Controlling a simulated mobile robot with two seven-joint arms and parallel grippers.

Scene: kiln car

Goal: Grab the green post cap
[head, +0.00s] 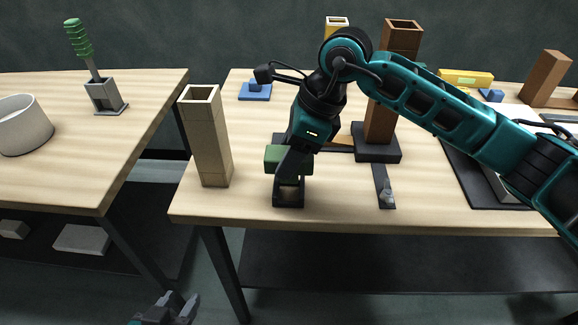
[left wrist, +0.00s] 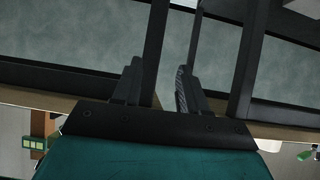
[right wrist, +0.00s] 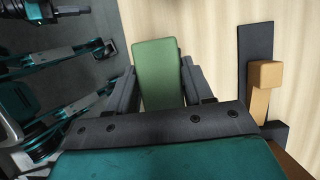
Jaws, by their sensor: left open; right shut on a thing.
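The green post cap (head: 274,158) is a plain green block at the front of the middle table. My right gripper (head: 288,180) reaches down over the table's front part and is shut on it. In the right wrist view the green post cap (right wrist: 158,75) sits between the two fingers (right wrist: 158,90). Part of it is hidden by the gripper in the head view. I cannot tell whether it touches the table. My left gripper (head: 177,308) is open and empty, low in front of the tables; its spread fingers show in the left wrist view (left wrist: 157,88).
A tan hollow post (head: 207,140) stands left of my right gripper. A brown post (head: 380,120) on a dark base (head: 377,150) stands to its right, beside a dark strip (head: 384,185). The left table holds a white bowl (head: 22,130) and a green-handled brush (head: 78,38) in a grey holder.

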